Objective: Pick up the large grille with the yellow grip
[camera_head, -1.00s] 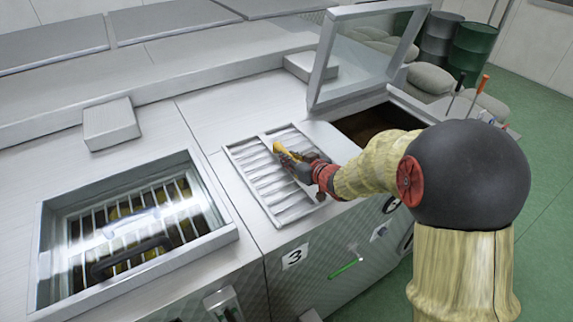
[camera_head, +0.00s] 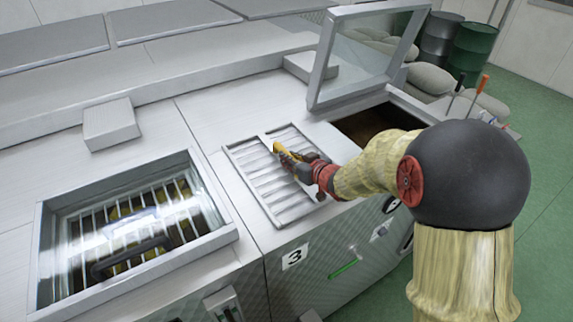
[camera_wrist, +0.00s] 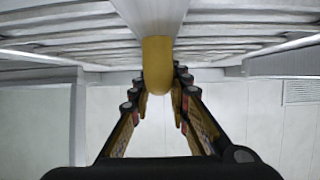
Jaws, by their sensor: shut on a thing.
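The large grille (camera_head: 262,190) is a pale metal frame with slats. It lies on the steel machine top, to the left of the open hatch. Its yellow grip (camera_head: 284,152) shows at the tip of my gripper (camera_head: 295,160). In the wrist view, the yellow grip (camera_wrist: 157,65) stands between the two fingers of my gripper (camera_wrist: 158,85), with the slats (camera_wrist: 80,40) of the grille behind it. My gripper is shut on the yellow grip. Part of the grille is hidden behind my gripper. I cannot tell whether the grille is clear of the top.
A glass-fronted lid (camera_head: 368,55) stands raised over a dark open hatch (camera_head: 372,122) on the right. A closed window hatch with a black handle (camera_head: 130,258) is at the left. A grey block (camera_head: 110,123) sits on the top. Sacks (camera_head: 430,78) and drums (camera_head: 470,45) stand behind.

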